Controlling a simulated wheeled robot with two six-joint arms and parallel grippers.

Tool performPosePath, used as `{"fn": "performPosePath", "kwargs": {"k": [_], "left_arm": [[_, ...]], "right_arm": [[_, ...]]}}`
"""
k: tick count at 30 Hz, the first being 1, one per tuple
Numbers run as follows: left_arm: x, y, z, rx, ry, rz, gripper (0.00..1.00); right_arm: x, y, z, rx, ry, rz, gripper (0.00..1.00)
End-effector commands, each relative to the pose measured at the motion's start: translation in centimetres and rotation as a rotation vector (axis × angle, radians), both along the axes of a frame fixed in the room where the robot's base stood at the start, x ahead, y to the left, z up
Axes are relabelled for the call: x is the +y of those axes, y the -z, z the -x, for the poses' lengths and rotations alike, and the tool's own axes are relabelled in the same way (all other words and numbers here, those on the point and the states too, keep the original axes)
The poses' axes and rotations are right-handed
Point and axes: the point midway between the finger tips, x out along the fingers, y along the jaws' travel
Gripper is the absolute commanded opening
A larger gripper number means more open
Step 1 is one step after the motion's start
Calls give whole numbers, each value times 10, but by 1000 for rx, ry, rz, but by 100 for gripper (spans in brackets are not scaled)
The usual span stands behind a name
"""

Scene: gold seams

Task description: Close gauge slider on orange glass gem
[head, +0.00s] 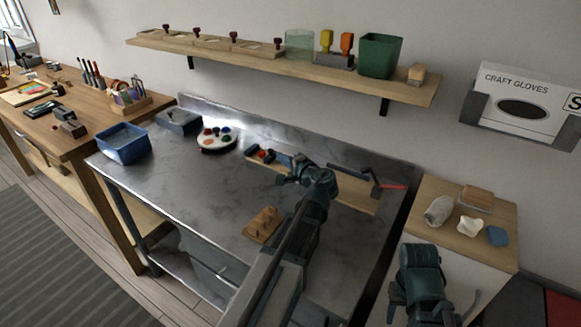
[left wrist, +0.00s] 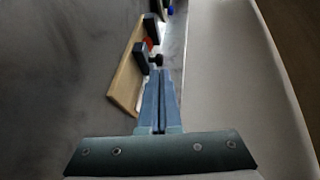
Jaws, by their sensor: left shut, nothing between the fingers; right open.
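The gauge is a light wooden board with dark upright jaws (left wrist: 141,60) in the left wrist view. A small orange-red gem (left wrist: 149,43) shows between its two dark jaws, partly hidden by the nearer one. A dark knob (left wrist: 155,61) sticks out beside the nearer jaw. In the head view the gem (head: 264,154) is a red spot at the bench's back. My left gripper (left wrist: 161,76) is shut and empty, its tips close to the knob and nearer jaw; I cannot tell if they touch. My right gripper (head: 432,312) is open, away from the bench at the lower right.
The metal bench (head: 190,180) carries a paint palette (head: 216,139), a blue bin (head: 123,145), a wooden block with pegs (head: 263,225) and a red-handled tool (head: 390,186). A shelf (head: 270,57) runs above. The bench's front left is clear.

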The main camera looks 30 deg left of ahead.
Motion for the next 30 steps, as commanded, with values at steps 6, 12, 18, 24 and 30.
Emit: {"fn": "performPosePath", "kwargs": {"k": [6, 12, 18, 24, 30], "left_arm": [[26, 8, -17, -1, -1, 0, 0], [35, 10, -22, 0, 1, 1, 0], [36, 10, -22, 0, 1, 0, 0], [37, 10, -22, -1, 0, 1, 0], [61, 10, -24, -1, -3, 2, 0]], "right_arm": [[0, 8, 0, 0, 0, 0, 50], [0, 10, 0, 0, 0, 0, 50], [0, 10, 0, 0, 0, 0, 50], [0, 10, 0, 0, 0, 0, 50], [0, 10, 0, 0, 0, 0, 50]]}}
